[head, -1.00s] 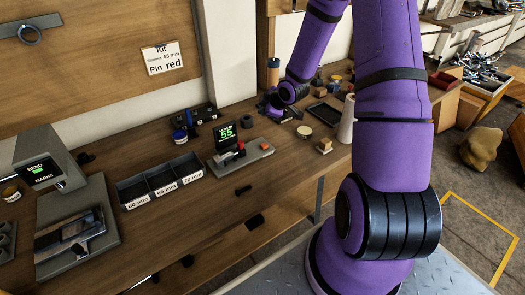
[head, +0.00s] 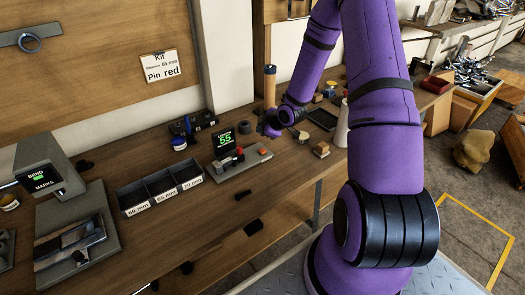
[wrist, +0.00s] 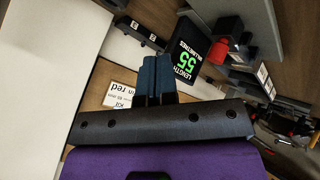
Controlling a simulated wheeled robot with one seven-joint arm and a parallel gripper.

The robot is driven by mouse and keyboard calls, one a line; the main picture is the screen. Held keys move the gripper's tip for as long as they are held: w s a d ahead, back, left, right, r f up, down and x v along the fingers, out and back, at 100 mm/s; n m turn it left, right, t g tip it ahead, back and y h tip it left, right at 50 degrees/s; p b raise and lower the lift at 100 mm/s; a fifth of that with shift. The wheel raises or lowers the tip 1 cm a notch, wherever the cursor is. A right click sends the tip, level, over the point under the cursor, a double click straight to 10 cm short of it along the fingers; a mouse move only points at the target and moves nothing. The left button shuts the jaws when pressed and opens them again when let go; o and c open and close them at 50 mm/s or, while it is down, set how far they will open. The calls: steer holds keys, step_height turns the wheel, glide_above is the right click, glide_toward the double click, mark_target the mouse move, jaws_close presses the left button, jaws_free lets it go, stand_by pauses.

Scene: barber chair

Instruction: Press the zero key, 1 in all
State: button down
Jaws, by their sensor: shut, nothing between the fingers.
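A length gauge (head: 226,173) with a grey base stands on the bench. Its black display (head: 225,141) reads 55 in green, and the display also shows in the wrist view (wrist: 186,52). A small orange-red key (head: 263,152) sits at the right end of the base; I take it for the zero key, though its label is too small to read. A red part (head: 239,151) stands mid-base. My gripper (head: 266,131) is above and just behind the gauge's right end, apart from the key. In the wrist view its blue fingers (wrist: 156,72) are shut together and empty.
A three-compartment bin (head: 160,189) stands left of the gauge, and a bending device (head: 70,230) further left. A wooden block (head: 321,150) and white cone (head: 341,128) are to the right. Small dark items lie in front.

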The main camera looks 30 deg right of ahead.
mark_target(262, 151)
steer(key=shift+f, duration=3.25)
steer(key=shift+f, duration=0.2)
steer(key=shift+f, duration=0.2)
steer(key=shift+f, duration=0.5)
stand_by(0.4)
steer(key=shift+r, duration=0.9)
steer(key=shift+r, duration=0.15)
steer(key=shift+r, duration=2.4)
